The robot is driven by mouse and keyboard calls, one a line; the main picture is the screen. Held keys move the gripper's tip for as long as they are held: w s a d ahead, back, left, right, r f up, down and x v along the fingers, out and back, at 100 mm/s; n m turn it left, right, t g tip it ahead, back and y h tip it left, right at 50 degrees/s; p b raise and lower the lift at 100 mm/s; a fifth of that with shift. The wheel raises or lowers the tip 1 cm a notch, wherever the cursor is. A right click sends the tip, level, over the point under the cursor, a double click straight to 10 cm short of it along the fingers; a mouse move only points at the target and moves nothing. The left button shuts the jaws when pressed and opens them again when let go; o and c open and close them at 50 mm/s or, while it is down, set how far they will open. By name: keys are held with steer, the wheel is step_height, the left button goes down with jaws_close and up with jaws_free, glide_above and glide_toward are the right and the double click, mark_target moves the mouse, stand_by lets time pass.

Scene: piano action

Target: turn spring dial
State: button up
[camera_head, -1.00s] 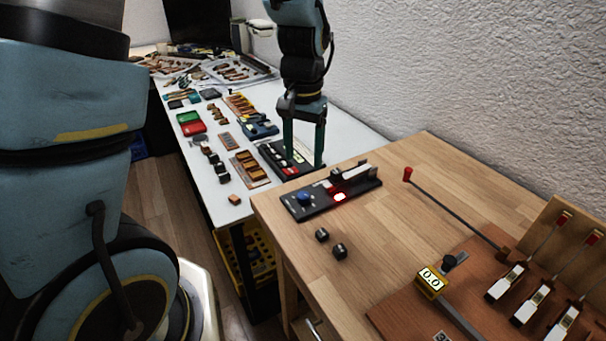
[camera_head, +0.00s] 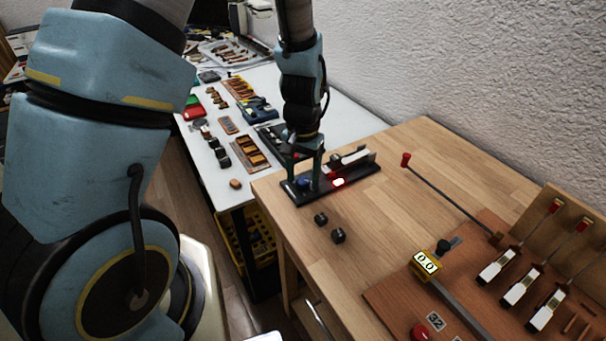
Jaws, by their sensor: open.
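A blue dial (camera_head: 302,183) sits at the left end of a black fixture (camera_head: 362,176) on the wooden bench. The fixture has a lit red lamp (camera_head: 339,182) and a white-and-black key-like part (camera_head: 348,160). My gripper (camera_head: 304,181) points down over the left end of the fixture. Its two green fingers are open, one to each side of the blue dial in this view, and partly hide it. I cannot tell whether a finger touches it. A black knob (camera_head: 443,246) stands by a yellow display reading 0.0 (camera_head: 425,263).
Two small dark cubes (camera_head: 338,235) lie in front of the fixture. A red-tipped rod (camera_head: 450,197) and a brown board with several white hammers (camera_head: 497,264) are at right. A white table (camera_head: 350,117) with many parts is behind.

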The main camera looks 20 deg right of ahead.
mark_target(303, 180)
jaws_close()
stand_by(0.4)
steer(key=shift+m+b, duration=0.4)
steer(key=shift+m, duration=0.9)
jaws_free()
steer(key=shift+r, duration=0.15)
step_height(303, 180, up, 11)
steer(key=b, duration=0.2)
steer(key=shift+f, duration=0.2)
